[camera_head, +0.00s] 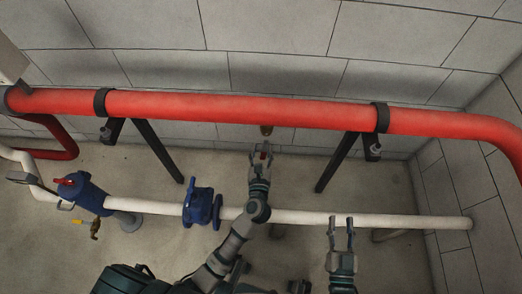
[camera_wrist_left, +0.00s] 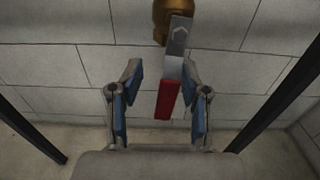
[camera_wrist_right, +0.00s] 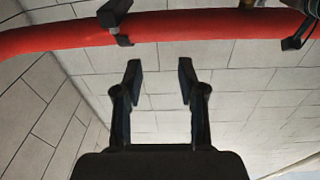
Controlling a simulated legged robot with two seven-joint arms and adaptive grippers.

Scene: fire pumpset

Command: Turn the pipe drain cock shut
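The drain cock has a brass body (camera_wrist_left: 163,14) below the red pipe; it also shows in the head view (camera_head: 267,130). Its lever has a grey metal arm (camera_wrist_left: 177,42) and a red grip (camera_wrist_left: 166,100), and hangs down, slightly tilted. In the head view my left gripper (camera_head: 262,150) is just below the cock. My right gripper (camera_wrist_right: 160,70) is open and empty; in the head view it is (camera_head: 342,222) near the white pipe.
The red pipe (camera_head: 250,108) runs along the wall on black brackets (camera_head: 155,150). A white pipe (camera_head: 380,221) runs lower, with blue valves (camera_head: 199,206) and a small brass tap (camera_head: 95,228) at the left. Bare floor lies between the pipes.

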